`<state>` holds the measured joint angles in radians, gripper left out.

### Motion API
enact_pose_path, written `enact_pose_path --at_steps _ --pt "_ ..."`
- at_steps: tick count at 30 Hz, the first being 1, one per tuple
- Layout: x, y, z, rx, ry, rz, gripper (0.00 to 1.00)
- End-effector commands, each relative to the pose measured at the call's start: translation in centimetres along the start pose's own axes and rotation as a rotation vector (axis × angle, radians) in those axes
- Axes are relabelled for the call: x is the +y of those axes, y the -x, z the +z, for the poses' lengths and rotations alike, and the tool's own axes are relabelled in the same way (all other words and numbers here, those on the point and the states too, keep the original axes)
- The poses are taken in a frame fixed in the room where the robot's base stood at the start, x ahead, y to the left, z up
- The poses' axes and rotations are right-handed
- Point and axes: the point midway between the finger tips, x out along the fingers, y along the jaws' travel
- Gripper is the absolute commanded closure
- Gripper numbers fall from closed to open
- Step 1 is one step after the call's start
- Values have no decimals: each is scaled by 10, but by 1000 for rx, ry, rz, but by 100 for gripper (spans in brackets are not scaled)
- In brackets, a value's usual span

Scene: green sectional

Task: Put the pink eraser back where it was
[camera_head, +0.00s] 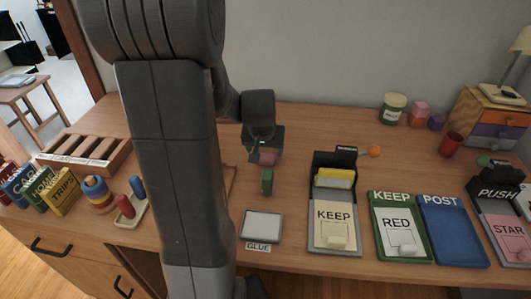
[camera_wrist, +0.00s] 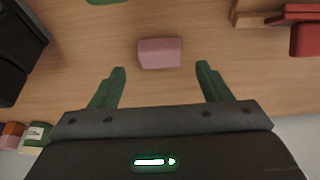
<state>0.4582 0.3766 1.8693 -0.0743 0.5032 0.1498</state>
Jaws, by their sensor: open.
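The pink eraser (camera_head: 267,158) lies on the wooden desk, just in front of my gripper (camera_head: 266,152) in the head view. In the wrist view the pink eraser (camera_wrist: 160,53) is centred between and slightly beyond the two green fingertips of my gripper (camera_wrist: 161,69). The fingers are apart and nothing is between them. A green block (camera_head: 267,182) stands on the desk on the near side of the eraser; its edge shows at the top of the wrist view (camera_wrist: 107,2).
The black KEEP holder (camera_head: 334,165) stands to the right, then the green tray (camera_head: 379,222) and the blue POST tray (camera_head: 451,230). My arm hides part of the desk. Bare desk lies right of the gripper.

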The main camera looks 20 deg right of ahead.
Motion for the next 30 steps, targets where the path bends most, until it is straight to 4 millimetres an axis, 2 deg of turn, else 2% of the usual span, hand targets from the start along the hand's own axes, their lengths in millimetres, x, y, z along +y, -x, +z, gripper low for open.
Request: enact_pose_path --at_steps 1,6,12,19,30 --pt "0 13 -1 4 0 0 29" --pt "0 44 -1 4 0 0 29" --pt "0 69 -1 2 0 0 29" --pt "0 77 0 -1 0 0 29" --pt "0 72 0 -2 0 0 29"
